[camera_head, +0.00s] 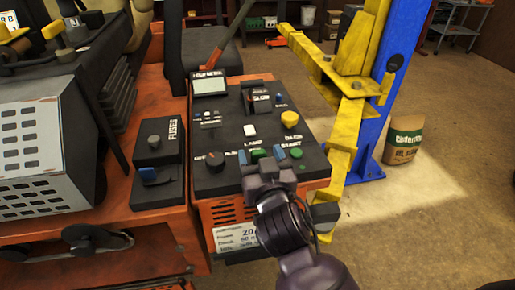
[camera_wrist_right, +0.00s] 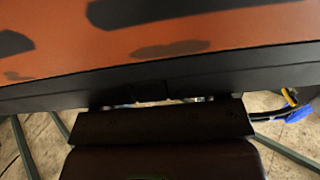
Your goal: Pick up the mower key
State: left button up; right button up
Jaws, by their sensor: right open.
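I cannot pick out the mower key for certain in either view. The mower's control panel (camera_head: 222,187) is a dark box with a small screen, switches, buttons and a round dark knob (camera_head: 213,160) with a red mark. My right gripper (camera_head: 266,155) is over the front right of this panel, with blue-tipped fingers apart around a green button. No held object shows between them. In the wrist view, my gripper body fills the bottom and an orange, dark-edged surface (camera_wrist_right: 200,48) fills the top; the fingertips are not clear. My left gripper is out of view.
A fuse box (camera_head: 160,150) with a blue switch stands left of the panel. A yellow lift arm (camera_head: 339,165) and blue post (camera_head: 399,60) rise close on the right. The floor at right is clear.

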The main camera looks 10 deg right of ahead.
jog(key=shift+s, duration=0.15)
jog(key=shift+s+r, duration=0.1)
jog(key=shift+s, duration=0.05)
jog(key=shift+c, duration=0.7)
jog(key=c, duration=0.9)
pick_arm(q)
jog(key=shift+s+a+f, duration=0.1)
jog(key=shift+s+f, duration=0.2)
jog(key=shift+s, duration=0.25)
pick_arm(e)
jog(key=shift+o, duration=0.2)
